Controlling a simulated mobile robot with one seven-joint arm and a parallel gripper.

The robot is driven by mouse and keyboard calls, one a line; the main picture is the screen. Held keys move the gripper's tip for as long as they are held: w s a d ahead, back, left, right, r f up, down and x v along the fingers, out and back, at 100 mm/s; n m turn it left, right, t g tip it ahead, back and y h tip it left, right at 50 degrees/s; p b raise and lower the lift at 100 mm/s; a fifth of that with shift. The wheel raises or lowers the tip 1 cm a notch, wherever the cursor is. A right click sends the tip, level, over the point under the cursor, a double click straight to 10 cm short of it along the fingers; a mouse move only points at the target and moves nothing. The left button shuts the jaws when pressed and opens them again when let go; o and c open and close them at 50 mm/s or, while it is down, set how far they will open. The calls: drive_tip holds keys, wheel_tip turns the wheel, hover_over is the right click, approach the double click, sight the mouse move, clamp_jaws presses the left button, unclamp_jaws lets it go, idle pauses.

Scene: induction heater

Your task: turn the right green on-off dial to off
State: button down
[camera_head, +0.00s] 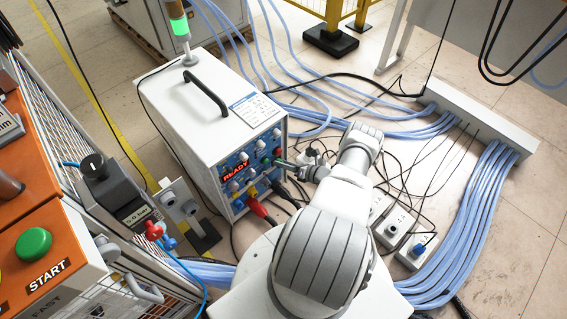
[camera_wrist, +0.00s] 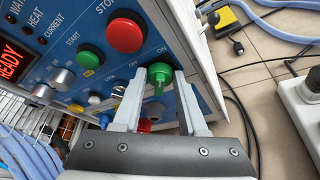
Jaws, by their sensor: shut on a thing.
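The right green on-off dial (camera_wrist: 160,74) is on the blue front panel of the heater box, below the big red STOP button. The label ON is printed above it and OFF at its upper left. My gripper (camera_wrist: 158,84) has one finger on each side of this dial and is shut on it. The dial's exact angle is hard to tell. In the head view, my gripper (camera_head: 281,162) reaches the right side of the panel from the right, and the heater box (camera_head: 185,90) stands upright.
A green START button (camera_wrist: 90,57), a red STOP button (camera_wrist: 125,32) and silver knobs (camera_wrist: 62,78) sit on the panel near the dial. Red and black plugs (camera_head: 258,208) stick out below. Blue hoses and black cables (camera_head: 400,128) cover the floor at right.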

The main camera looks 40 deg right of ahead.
drive_tip(key=shift+a+r+n+h+p, duration=0.1)
drive_tip(key=shift+a+n+h+p, duration=0.1)
drive_tip(key=shift+n+h+p, duration=0.85)
drive_tip(key=shift+a+r+n+h+p, duration=0.15)
drive_tip(key=shift+n+h+p, duration=0.5)
drive_tip(key=shift+n+p, duration=0.65)
drive_tip(key=shift+f+n, duration=0.15)
drive_tip(key=shift+n, duration=0.1)
drive_tip(key=shift+c, duration=2.3)
unclamp_jaws()
drive_tip(key=shift+s, duration=0.1)
